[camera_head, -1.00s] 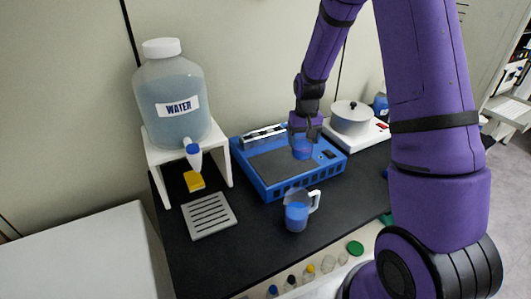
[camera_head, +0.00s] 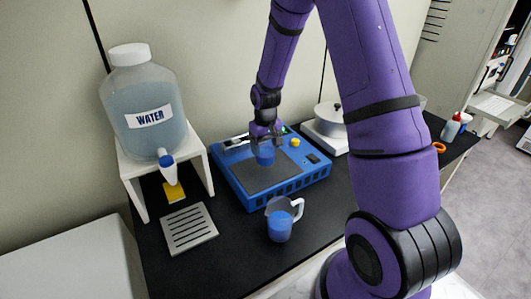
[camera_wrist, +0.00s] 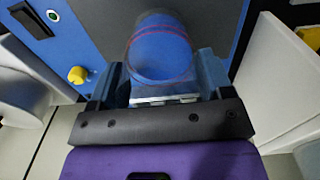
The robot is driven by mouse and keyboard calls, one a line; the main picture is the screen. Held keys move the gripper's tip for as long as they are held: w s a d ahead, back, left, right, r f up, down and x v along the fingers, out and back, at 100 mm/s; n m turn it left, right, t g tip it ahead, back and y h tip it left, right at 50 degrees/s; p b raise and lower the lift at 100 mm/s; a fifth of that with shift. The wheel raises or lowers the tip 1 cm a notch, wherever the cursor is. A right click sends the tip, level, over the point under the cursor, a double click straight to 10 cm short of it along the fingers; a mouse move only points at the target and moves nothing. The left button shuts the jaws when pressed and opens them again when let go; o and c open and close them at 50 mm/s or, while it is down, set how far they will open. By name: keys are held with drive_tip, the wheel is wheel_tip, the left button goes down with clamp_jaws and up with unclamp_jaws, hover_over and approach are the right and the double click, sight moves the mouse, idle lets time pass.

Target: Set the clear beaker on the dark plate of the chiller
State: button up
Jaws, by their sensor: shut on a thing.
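The clear beaker (camera_head: 265,157), with blue inside it, is held upright by my gripper (camera_head: 266,140). In the wrist view the beaker (camera_wrist: 160,48) sits between the two fingers of my gripper (camera_wrist: 162,82), which is shut on it. The blue chiller (camera_head: 284,191) lies on the black bench, with its dark plate (camera_head: 258,182) on top. The beaker is over the back part of the plate. I cannot tell whether its base touches the plate. The dark plate (camera_wrist: 212,22) also shows behind the beaker in the wrist view.
A handled jug of blue liquid (camera_head: 281,225) stands in front of the chiller. The water tank (camera_head: 147,108) on its white stand and a slotted tray (camera_head: 189,230) are at left. A yellow knob (camera_head: 295,142) and a white hotplate with a pot (camera_head: 329,112) are at right.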

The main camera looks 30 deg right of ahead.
drive_tip(key=shift+f, duration=1.45)
drive_tip(key=shift+f, duration=0.15)
drive_tip(key=o, duration=1.1)
wheel_tip(320, 180, up, 12)
wheel_tip(320, 180, up, 9)
drive_tip(key=t, duration=0.1)
hover_over(266, 153)
drive_tip(key=s+a+r+t, duration=0.1)
drive_tip(key=s+a+r, duration=0.1)
drive_tip(key=s+r, duration=0.3)
drive_tip(key=s+a+r+t, duration=0.1)
drive_tip(key=s+r, duration=0.4)
drive_tip(key=s, duration=0.8)
drive_tip(key=s+a+r+t, duration=0.2)
drive_tip(key=s+r, duration=0.3)
drive_tip(key=s, duration=0.3)
drive_tip(key=shift+s+a+r, duration=0.25)
drive_tip(key=shift+s+a, duration=0.15)
drive_tip(key=shift+a, duration=0.1)
